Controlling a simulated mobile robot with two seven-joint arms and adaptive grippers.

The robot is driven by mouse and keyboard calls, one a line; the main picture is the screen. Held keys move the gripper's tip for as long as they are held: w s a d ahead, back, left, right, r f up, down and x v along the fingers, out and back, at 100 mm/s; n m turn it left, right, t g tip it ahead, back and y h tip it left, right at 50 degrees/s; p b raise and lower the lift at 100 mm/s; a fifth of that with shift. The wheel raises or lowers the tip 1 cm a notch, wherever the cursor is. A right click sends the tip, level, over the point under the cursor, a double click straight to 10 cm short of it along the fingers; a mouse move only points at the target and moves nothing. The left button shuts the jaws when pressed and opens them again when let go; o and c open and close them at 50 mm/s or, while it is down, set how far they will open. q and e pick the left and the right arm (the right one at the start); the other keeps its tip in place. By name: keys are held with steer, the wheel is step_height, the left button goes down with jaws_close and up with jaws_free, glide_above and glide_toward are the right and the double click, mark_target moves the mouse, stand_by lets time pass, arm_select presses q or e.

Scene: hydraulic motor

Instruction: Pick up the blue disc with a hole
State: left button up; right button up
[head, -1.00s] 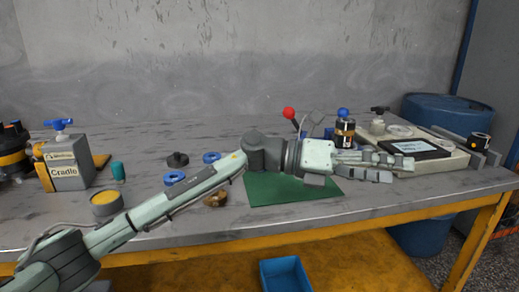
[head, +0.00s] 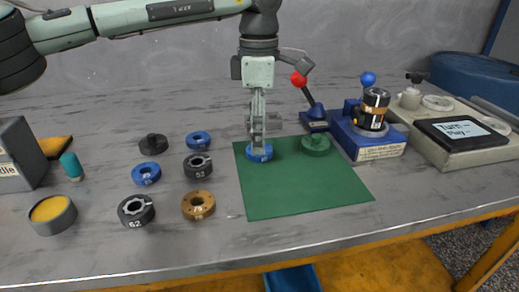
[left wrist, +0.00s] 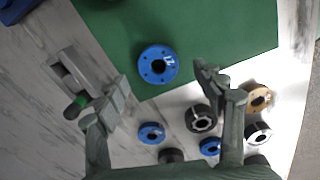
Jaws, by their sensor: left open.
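A blue disc with a hole (head: 259,155) lies flat on the left part of the green mat (head: 310,192). My left gripper (head: 258,138) points straight down over this disc and partly hides it. In the left wrist view the blue disc (left wrist: 144,66) shows ahead of and between the spread fingers of my open, empty left gripper (left wrist: 163,85). Two other blue discs lie on the table left of the mat, one nearer (head: 146,174) and one farther (head: 198,140). My right gripper is not in view.
A green disc (head: 316,145) lies on the mat right of the gripper. Left of the mat are a black ring (head: 198,166), another black ring (head: 136,210) and a brown ring (head: 198,205). A red-knobbed lever (head: 314,118) and a blue fixture (head: 370,140) stand behind right. The mat's front is clear.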

mark_target(268, 154)
arm_select(q)
steer(key=shift+w+f, duration=0.1)
steer(key=shift+f, duration=1.4)
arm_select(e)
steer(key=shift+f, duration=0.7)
arm_select(q)
steer(key=shift+c, duration=0.6)
steer(key=shift+r, duration=0.1)
steer(key=c, duration=1.3)
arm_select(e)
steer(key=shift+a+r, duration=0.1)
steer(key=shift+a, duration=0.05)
arm_select(q)
steer(key=shift+r, duration=0.1)
